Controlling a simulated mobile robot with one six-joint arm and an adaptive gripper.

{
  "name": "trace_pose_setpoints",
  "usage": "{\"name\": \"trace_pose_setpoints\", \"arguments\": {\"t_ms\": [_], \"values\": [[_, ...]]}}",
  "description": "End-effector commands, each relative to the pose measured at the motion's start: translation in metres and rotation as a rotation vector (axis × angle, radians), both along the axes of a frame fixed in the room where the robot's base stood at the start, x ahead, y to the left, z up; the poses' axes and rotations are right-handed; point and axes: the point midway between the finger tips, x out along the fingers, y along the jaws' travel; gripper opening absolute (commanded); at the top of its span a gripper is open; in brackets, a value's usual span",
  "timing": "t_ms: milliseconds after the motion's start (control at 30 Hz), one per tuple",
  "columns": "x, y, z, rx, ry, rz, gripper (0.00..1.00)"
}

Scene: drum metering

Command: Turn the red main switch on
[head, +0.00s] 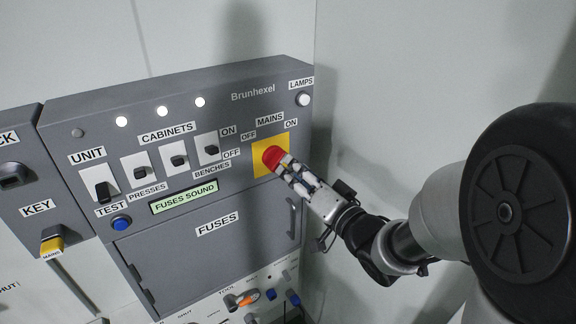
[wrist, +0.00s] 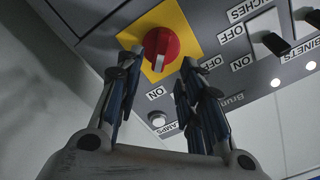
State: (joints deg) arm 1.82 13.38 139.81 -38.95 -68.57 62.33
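The red main switch (head: 271,155) is a round red knob on a yellow plate (head: 258,166) at the panel's upper right, under the MAINS label. In the wrist view the knob (wrist: 160,46) shows a pale mark at its lower edge, pointing roughly toward the ON label (wrist: 155,93); the OFF label (wrist: 212,62) is to the right. My gripper (head: 284,168) is at the knob in the head view, covering part of it. In the wrist view my gripper (wrist: 159,62) is open, a finger on each side of the knob with visible gaps. I cannot tell how deep the fingers reach.
The grey panel (head: 220,105) carries several black toggle switches, a green FUSES SOUND display (head: 184,197) and a blue TEST button (head: 121,223) left of the knob. A LAMPS button (head: 303,99) sits above right. A bare wall (head: 400,70) stands close on the right.

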Motion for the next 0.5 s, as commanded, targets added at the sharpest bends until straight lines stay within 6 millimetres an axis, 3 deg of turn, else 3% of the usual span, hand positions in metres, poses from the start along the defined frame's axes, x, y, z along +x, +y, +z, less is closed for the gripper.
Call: {"name": "trace_pose_setpoints", "arguments": {"t_ms": [200, 500], "values": [[-0.021, -0.014, 0.000, 0.000, 0.000, 0.000, 0.35], [-0.023, -0.015, 0.000, 0.000, -0.001, 0.001, 0.35]]}}
